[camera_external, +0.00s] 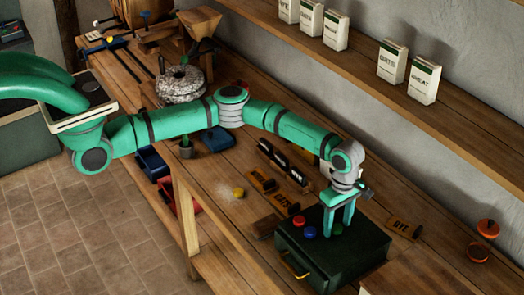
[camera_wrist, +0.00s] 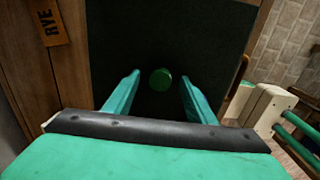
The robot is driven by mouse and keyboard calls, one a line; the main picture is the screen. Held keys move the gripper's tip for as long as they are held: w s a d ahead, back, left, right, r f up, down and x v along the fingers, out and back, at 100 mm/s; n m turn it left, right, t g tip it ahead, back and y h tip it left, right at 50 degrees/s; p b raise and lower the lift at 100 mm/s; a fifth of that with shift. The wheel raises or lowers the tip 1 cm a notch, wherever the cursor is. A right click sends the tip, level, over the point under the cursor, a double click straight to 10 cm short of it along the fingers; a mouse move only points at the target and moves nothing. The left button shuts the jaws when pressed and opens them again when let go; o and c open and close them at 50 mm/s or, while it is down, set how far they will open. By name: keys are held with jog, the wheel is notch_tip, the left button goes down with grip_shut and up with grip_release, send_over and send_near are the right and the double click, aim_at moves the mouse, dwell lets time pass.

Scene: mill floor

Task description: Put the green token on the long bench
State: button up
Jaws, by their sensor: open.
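The round green token (camera_wrist: 161,78) lies on the top of a dark green case (camera_external: 350,262), between the fingers of my gripper (camera_wrist: 160,80) as the wrist view shows it. My gripper (camera_external: 336,230) points down over the case with its fingers open, one on each side of the token. In the external view the fingers partly hide the token. Whether the fingertips touch the case top is hard to tell. The case stands on the long wooden bench (camera_external: 222,170).
A red token (camera_external: 298,220) and a blue token (camera_external: 310,232) lie on the case left of my gripper. A yellow token (camera_external: 238,192) lies on the bench, with clear wood around it.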

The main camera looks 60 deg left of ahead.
jog(key=shift+c, duration=0.3)
jog(key=c, duration=1.1)
jog(key=shift+r, duration=0.1)
jog(key=shift+r, duration=0.75)
jog(key=s+a+r, duration=0.2)
jog(key=s+r, duration=0.1)
jog(key=s, duration=0.1)
jog(key=s+a+r, duration=0.3)
jog(key=r, duration=0.1)
jog(key=s+a+r, duration=0.3)
jog(key=s+r, duration=0.1)
jog(key=shift+s+r, duration=0.2)
jog(key=shift+s, duration=0.1)
